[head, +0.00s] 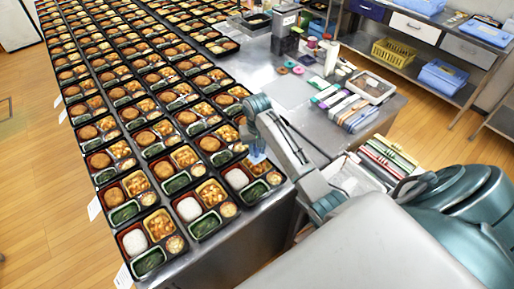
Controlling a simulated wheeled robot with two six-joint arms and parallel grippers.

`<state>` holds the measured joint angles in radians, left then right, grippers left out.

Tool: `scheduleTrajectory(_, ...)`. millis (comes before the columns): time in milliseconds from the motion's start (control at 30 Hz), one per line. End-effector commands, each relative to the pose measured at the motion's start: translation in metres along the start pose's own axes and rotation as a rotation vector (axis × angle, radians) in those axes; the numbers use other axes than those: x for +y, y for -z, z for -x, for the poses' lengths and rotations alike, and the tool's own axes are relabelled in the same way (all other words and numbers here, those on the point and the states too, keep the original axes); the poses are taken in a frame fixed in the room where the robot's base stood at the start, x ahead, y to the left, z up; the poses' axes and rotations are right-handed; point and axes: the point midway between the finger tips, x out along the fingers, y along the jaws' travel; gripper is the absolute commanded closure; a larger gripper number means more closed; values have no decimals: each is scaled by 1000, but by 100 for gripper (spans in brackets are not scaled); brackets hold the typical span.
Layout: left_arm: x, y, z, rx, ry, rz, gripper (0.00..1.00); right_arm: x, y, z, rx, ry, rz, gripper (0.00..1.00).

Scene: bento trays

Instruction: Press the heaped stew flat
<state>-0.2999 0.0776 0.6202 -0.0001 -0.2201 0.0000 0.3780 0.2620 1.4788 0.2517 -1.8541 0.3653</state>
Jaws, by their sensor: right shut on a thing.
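My right gripper (257,145) points down over the upper compartment of the rightmost tray (236,204) in the front rows. It is shut on a small pale-blue tool (257,156), whose shape is hard to make out. The tool is at or just above the orange stew (257,168); I cannot tell whether they touch. The gripper and tool hide part of that compartment. The tray also holds white rice (237,178), greens (254,191) and a small round side (274,178). Neighbouring trays hold stew too (211,193). My left gripper is out of view.
Rows of packed bento trays (150,136) fill the table to the left and back. Steel counter (290,92) with colored tools (345,107), rings and a clear box (371,87) lies to the right. Shelves with bins (392,52) stand behind.

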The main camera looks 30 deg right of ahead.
Motion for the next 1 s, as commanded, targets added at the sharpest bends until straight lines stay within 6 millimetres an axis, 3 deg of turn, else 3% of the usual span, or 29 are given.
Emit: scheduleTrajectory(1000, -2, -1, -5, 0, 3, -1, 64, 0, 0, -21, 0, 0, 0, 98)
